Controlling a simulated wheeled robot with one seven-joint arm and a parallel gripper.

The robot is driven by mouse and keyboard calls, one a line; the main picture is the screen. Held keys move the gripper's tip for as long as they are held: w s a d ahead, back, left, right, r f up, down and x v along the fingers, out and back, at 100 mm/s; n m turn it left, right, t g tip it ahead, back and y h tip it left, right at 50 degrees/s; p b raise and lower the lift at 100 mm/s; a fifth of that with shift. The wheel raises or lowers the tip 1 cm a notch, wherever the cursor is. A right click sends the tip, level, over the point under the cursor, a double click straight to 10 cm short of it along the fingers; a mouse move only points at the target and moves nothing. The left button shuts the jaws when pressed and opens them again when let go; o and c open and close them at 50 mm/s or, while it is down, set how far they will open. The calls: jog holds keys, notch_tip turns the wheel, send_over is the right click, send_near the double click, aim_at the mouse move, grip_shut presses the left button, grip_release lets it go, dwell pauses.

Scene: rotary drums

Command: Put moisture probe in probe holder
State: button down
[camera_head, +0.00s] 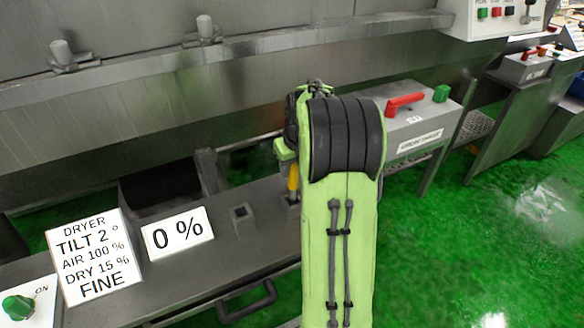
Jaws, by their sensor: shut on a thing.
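The moisture probe (293,178) shows as a short yellow handle just left of my arm. My gripper (287,152) is mostly hidden behind my green and black arm. Its visible part is right above the yellow handle, and it is shut on the probe. The probe's lower end is near the grey bench surface; I cannot tell whether it touches. A small square grey socket, which looks like the probe holder (243,219), stands on the bench to the left of the probe, apart from it.
A white sign reading "0 %" (177,233) and a dryer settings sign (93,257) stand left of the socket. A green knob (18,307) is at the lower left. A grey box with a red lever (405,103) is right of my arm. A metal wall runs behind.

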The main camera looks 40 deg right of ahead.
jog(key=shift+f, duration=0.15)
jog(key=c, duration=0.8)
grip_release()
